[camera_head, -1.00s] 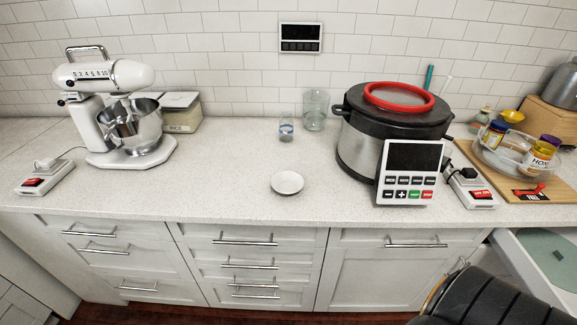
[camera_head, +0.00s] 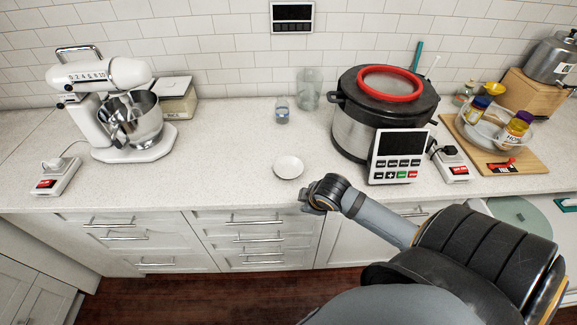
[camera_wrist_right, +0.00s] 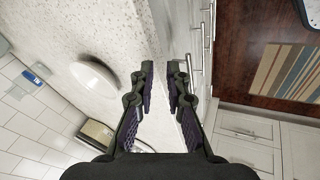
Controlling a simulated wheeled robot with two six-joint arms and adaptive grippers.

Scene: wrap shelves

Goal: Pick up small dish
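The small dish (camera_head: 288,167) is a shallow white round dish lying on the speckled counter near its front edge. It also shows in the right wrist view (camera_wrist_right: 98,76), left of the fingers. My right gripper (camera_head: 306,198) is just in front of the counter's edge, right of and nearer than the dish, and apart from it. In the right wrist view its two fingers (camera_wrist_right: 161,72) are spread with a gap between them and nothing held. My left gripper is in neither view.
A large pot cooker (camera_head: 352,135) with a control panel (camera_head: 398,157) stands right of the dish. A glass (camera_head: 309,90) and a small jar (camera_head: 282,110) stand behind it. A stand mixer (camera_head: 110,100) is at the left. The counter around the dish is clear.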

